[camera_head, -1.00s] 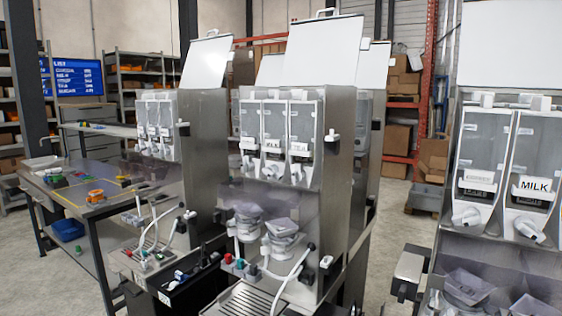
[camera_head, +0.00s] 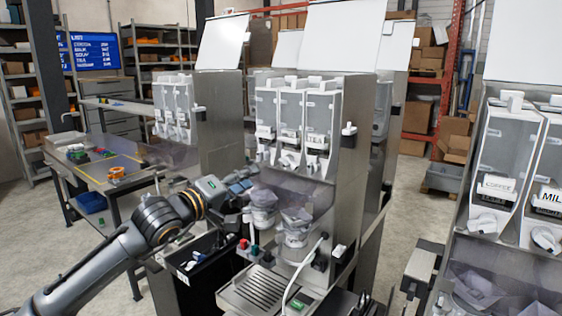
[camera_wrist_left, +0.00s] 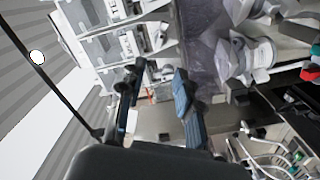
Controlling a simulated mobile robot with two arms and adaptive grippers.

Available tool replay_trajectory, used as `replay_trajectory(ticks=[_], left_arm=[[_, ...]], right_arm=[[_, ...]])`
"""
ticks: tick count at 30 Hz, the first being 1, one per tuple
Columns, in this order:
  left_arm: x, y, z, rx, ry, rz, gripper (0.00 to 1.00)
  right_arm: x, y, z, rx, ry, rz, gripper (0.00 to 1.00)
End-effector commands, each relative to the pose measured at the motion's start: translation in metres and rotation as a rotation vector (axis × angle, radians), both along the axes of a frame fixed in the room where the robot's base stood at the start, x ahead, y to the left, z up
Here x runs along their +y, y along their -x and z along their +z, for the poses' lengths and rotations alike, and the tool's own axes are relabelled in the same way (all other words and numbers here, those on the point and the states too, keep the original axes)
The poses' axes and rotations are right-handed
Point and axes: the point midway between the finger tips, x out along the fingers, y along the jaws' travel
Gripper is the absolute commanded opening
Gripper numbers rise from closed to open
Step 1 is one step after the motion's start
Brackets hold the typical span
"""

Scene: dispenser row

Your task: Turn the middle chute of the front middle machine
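The front middle machine (camera_head: 352,190) is a steel dispenser with three clear canisters side by side. Its middle chute (camera_head: 288,160) is a small white spout under the middle canister, between two similar chutes. In the left wrist view the machine appears turned sideways, and the middle chute (camera_wrist_left: 157,38) seems to lie beyond the fingertips. My left gripper (camera_head: 243,186) is in front of the machine's lower left side, below the chutes. In the left wrist view the left gripper (camera_wrist_left: 156,85) has its two fingers apart with nothing between them. My right gripper is not visible.
Crumpled clear bags (camera_head: 296,224) sit below the chutes. Coloured knobs (camera_head: 255,249) and a drip grate (camera_head: 258,291) are lower down. A white hose (camera_head: 296,275) hangs at the front. Another machine (camera_head: 500,290) stands at right, and one (camera_head: 212,120) at left.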

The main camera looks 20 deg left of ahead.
Motion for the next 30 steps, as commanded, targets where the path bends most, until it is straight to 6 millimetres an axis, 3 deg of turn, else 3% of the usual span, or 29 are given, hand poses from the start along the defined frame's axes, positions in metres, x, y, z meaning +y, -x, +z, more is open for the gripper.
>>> replay_trajectory(ticks=[7, 18, 30], left_arm=[[-0.018, -0.043, 0.007, 0.002, 0.01, -0.003, 0.34], [-0.038, -0.1, 0.004, 0.003, 0.008, -0.004, 0.34], [-0.045, -0.12, 0.0, 0.001, 0.008, -0.003, 0.34]], right_arm=[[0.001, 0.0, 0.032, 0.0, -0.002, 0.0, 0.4], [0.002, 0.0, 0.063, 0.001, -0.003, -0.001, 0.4], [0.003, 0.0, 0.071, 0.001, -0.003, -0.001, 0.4]])
